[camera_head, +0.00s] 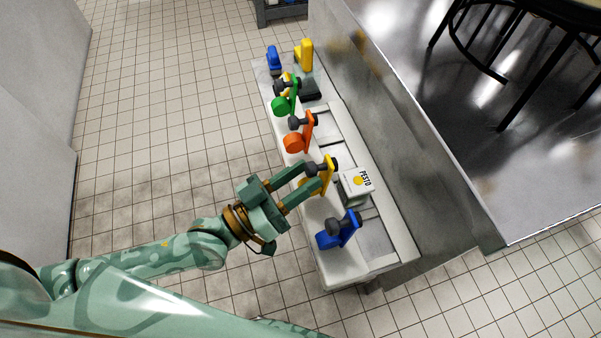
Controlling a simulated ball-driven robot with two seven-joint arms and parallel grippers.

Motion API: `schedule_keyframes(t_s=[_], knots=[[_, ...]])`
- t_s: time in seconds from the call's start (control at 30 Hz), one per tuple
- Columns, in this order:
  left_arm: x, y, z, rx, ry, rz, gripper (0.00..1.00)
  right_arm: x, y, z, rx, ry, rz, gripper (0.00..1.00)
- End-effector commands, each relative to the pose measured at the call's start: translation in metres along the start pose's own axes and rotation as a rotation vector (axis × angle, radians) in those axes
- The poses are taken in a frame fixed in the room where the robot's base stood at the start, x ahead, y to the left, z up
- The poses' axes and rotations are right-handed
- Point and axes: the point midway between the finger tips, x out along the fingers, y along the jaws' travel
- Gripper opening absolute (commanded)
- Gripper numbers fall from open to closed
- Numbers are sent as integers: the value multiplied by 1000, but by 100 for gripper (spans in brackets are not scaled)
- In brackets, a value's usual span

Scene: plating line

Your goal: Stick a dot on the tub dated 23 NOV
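A white tub (350,188) marked PESTO stands in the bench's right-hand trough, with a yellow round spot on its lid. No date can be read on it. A yellow dispenser (331,173) with a dark knob stands just left of the tub. My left gripper (313,177) reaches in from the left with its fingers spread around the left part of this dispenser. They partly hide it, and contact cannot be made out. My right gripper is not in view.
A blue dispenser (348,228) stands nearer on the white bench (345,274). Orange (293,142), green (283,105), yellow (305,54) and blue (273,58) ones stand farther along. A steel counter (480,165) walls the right side. Tiled floor on the left is clear.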

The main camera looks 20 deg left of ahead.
Motion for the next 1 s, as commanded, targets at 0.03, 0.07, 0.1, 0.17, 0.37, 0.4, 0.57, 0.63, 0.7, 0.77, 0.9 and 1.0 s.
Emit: schedule_keyframes(t_s=[0.03,0.07,0.1,0.17,0.37,0.4,0.57,0.63,0.7,0.77,0.9,1.0], knots=[[1,0,-1,0,4,1,46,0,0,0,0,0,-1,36],[1,0,-1,0,6,1,46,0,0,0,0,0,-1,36],[1,0,-2,0,7,2,46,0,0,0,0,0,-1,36],[2,1,-3,0,10,2,46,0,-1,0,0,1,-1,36],[3,1,-5,0,15,4,46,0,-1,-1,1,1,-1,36],[3,1,-5,0,15,4,46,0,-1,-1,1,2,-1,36],[0,1,-6,1,15,4,46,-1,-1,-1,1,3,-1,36],[-6,2,-6,0,15,3,46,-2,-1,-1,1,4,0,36],[-17,1,-6,2,13,3,46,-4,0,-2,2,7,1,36],[-31,2,-6,1,10,4,46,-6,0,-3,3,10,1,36],[-70,2,-5,2,7,2,46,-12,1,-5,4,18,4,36],[-97,1,-4,1,8,2,46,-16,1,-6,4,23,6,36]])
